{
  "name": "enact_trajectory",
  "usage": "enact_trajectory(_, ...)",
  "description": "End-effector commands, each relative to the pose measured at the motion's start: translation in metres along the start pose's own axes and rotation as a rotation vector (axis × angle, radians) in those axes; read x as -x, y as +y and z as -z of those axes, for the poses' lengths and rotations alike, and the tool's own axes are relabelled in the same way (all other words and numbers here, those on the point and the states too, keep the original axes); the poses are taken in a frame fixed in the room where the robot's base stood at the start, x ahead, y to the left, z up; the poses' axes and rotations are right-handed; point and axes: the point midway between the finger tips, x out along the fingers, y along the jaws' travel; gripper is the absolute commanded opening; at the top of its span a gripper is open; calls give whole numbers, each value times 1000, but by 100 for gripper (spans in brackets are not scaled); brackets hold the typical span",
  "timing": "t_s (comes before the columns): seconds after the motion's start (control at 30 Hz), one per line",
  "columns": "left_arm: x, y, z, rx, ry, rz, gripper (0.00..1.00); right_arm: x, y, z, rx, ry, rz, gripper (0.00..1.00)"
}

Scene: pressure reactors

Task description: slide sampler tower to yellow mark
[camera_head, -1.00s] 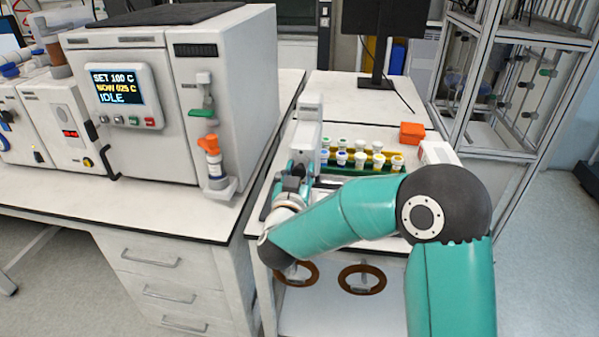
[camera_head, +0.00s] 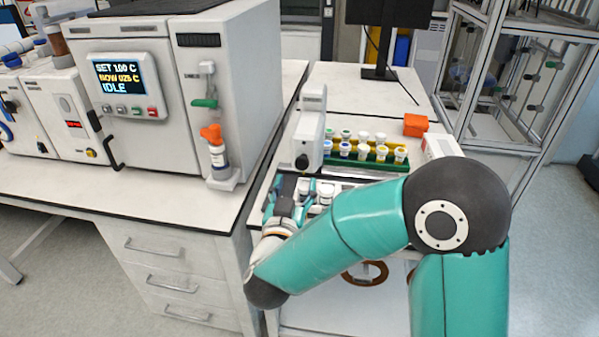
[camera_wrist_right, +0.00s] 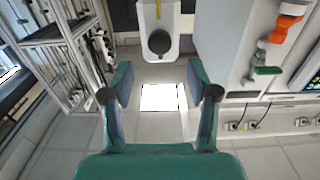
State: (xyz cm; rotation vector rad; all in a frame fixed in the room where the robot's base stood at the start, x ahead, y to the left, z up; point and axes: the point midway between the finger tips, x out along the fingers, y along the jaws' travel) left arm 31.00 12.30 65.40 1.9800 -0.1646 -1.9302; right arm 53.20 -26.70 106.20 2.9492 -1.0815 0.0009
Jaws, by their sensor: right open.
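The sampler tower (camera_head: 311,128) is a tall white upright unit with a round black knob (camera_head: 302,162) low on its front. It stands on the lower bench, left of the vial rack. In the right wrist view the tower (camera_wrist_right: 158,18) and its knob (camera_wrist_right: 159,42) are straight ahead, beyond the fingertips. A thin yellow strip (camera_wrist_right: 158,9) shows above the knob; whether it is the yellow mark I cannot tell. My right gripper (camera_head: 292,188) is open and empty, just in front of the tower, apart from it. My left gripper is not in view.
A rack (camera_head: 368,154) of several capped vials stands right of the tower. An orange box (camera_head: 416,125) lies behind it. A framed glass stand (camera_head: 510,90) is at right.

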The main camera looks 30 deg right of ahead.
Motion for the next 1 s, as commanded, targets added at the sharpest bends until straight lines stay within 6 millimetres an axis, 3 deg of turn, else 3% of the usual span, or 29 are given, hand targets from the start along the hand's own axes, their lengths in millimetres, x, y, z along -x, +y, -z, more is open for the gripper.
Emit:
enact_trajectory(0.1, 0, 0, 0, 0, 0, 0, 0, 18, -1, 0, 0, 0, 3, 59)
enact_trajectory(0.23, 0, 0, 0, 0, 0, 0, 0, 28, -1, 0, 0, 0, 1, 59)
enact_trajectory(0.8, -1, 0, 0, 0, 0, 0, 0, 30, 0, -1, 0, -2, 1, 59)
enact_trajectory(0.93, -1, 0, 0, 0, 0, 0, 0, 26, -7, -18, 7, -37, 41, 59)
enact_trajectory(1.0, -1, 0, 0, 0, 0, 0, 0, 24, -17, -40, 14, -86, 95, 59)
